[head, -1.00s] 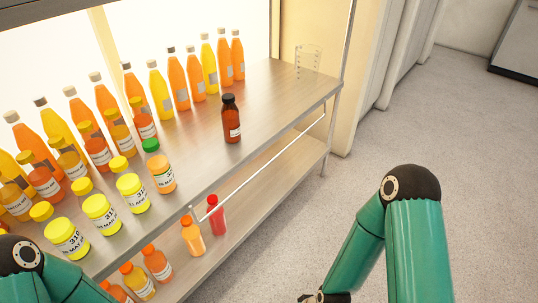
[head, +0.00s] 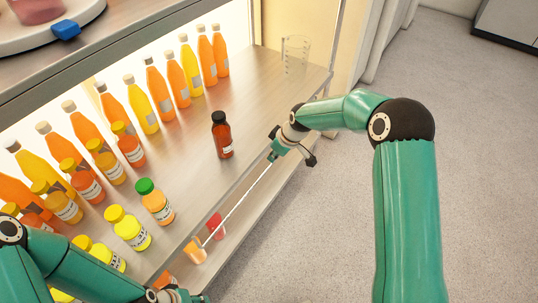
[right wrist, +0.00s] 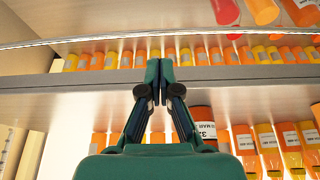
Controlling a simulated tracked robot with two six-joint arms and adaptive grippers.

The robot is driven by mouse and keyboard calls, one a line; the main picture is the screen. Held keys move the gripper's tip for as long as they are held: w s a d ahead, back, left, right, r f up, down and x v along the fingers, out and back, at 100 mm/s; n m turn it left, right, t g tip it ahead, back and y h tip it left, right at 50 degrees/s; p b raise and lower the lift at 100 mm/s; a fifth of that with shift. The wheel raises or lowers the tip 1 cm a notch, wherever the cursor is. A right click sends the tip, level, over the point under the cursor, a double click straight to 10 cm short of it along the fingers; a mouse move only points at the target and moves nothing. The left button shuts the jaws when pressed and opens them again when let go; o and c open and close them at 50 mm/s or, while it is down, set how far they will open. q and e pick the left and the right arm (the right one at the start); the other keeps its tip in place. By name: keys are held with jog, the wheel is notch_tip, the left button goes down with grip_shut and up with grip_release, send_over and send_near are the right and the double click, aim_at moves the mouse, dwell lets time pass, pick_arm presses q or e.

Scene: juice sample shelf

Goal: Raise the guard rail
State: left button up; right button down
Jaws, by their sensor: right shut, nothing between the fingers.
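The guard rail (head: 238,206) is a thin bright rod running along the shelf front, below the upper board's front edge, beside the lower level. It also crosses the top of the right wrist view (right wrist: 90,38). My right gripper (head: 272,157) is at the shelf front near the rail's far end. In the right wrist view its fingers (right wrist: 160,62) are together and empty, in front of the board edge and apart from the rail in the picture. Whether it touches the rail I cannot tell. My left gripper (head: 185,296) is partly cut off at the bottom edge.
A brown bottle (head: 222,137) stands near the upper board's front edge. A green-capped jar (head: 154,203) and several juice bottles stand left of it. A clear beaker (head: 295,55) is at the far end. A red bottle (head: 215,226) stands below.

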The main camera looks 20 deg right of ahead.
jog(key=a+x, duration=0.1)
jog(key=x, duration=0.7)
jog(key=shift+d, duration=0.2)
